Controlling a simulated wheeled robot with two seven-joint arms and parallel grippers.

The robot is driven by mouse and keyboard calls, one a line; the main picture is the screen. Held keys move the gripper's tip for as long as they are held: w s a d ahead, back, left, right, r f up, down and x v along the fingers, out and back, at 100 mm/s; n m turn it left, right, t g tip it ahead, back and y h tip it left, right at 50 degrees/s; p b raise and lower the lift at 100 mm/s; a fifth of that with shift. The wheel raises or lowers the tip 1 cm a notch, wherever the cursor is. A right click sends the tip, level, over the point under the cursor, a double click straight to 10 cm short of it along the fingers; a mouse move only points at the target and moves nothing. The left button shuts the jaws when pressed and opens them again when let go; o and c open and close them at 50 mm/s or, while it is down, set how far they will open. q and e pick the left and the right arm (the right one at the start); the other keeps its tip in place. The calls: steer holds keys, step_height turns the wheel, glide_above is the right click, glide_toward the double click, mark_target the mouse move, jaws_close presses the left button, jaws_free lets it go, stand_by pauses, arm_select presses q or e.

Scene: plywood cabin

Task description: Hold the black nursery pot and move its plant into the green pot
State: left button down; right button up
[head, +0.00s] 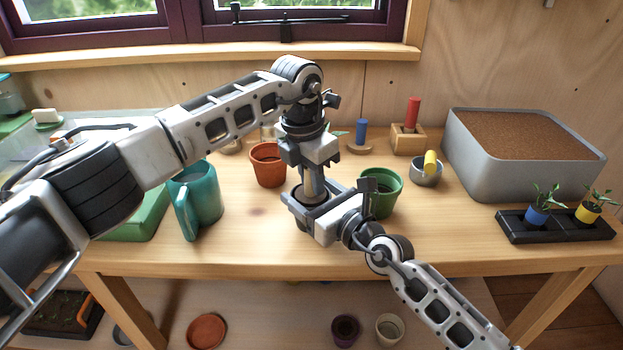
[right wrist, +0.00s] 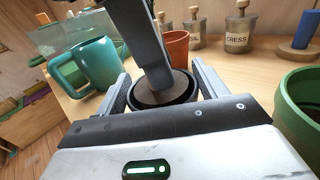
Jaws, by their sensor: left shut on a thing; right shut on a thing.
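The black nursery pot (right wrist: 166,101) stands between the fingers of my right gripper (right wrist: 162,88), which is shut on it. Brown soil (right wrist: 180,84) shows inside its rim. In the head view the right gripper (head: 302,203) comes in from the lower right and mostly hides the pot. My left gripper (head: 313,188) points straight down over the pot. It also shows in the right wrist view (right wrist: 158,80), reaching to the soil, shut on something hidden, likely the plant. The green pot (head: 384,197) stands just right of the grippers; its side shows in the right wrist view (right wrist: 300,112).
A terracotta pot (head: 268,170) is behind left, a teal jug (head: 197,203) left. A small grey pot (head: 425,177), a black tray (head: 558,231) with two seedlings and a grey soil bin (head: 530,170) are right. The front right tabletop is clear.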

arm_select(q)
steer(key=shift+r, duration=0.8)
steer(key=shift+r, duration=1.95)
arm_select(e)
steer(key=o, duration=1.5)
